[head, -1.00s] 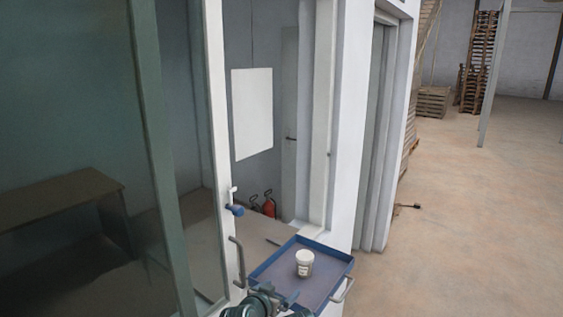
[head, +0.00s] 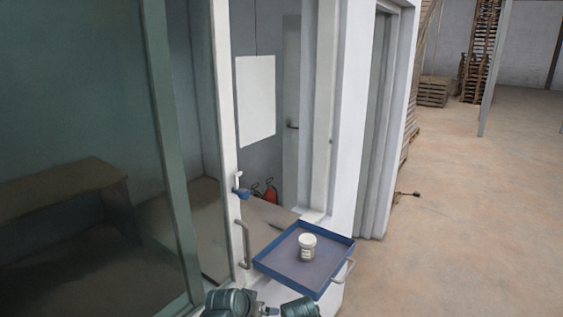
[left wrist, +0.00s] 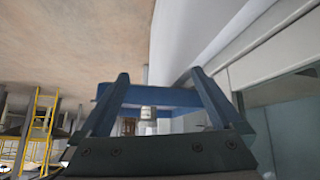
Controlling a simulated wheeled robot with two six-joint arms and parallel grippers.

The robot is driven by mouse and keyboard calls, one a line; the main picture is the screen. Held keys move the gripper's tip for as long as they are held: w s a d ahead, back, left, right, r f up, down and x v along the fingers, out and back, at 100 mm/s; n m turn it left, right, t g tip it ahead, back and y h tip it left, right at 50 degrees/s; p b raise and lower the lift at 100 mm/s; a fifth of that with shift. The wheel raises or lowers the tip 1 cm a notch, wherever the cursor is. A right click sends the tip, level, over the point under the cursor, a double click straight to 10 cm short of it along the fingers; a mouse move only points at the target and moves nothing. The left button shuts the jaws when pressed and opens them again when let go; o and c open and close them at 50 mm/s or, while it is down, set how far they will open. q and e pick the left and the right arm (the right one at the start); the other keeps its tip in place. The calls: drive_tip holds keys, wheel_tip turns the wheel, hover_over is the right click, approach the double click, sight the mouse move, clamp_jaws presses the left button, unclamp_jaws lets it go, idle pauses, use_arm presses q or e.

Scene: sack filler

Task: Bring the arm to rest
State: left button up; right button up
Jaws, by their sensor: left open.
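My left arm shows at the bottom edge of the head view, with its left gripper (head: 268,311) low in front of the tray and mostly cut off. In the left wrist view the two dark fingers of the left gripper (left wrist: 158,82) stand wide apart with nothing held between them. A white lidded jar (head: 307,247) stands upright in a blue tray (head: 270,274), apart from the gripper. My right gripper is in neither view.
The tray sits at a window opening with a white frame (head: 225,120). Grey handles (head: 243,244) and a blue-knobbed latch (head: 241,192) stick out near it. Red extinguishers (head: 270,190) stand inside. Open floor (head: 480,220) lies to the right.

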use_arm(q)
drive_tip(key=s+a+f+n+g+y, duration=0.35)
drive_tip(key=s+a+f+g, duration=0.2)
drive_tip(key=s+a, duration=0.5)
drive_tip(key=s+d+m+g+y, duration=0.1)
drive_tip(key=s+d, duration=0.4)
drive_tip(key=d, duration=0.5)
drive_tip(key=m+g, duration=0.1)
drive_tip(key=m, duration=0.1)
drive_tip(key=shift+s+d+r+m, duration=0.3)
drive_tip(key=shift+d+m, duration=0.05)
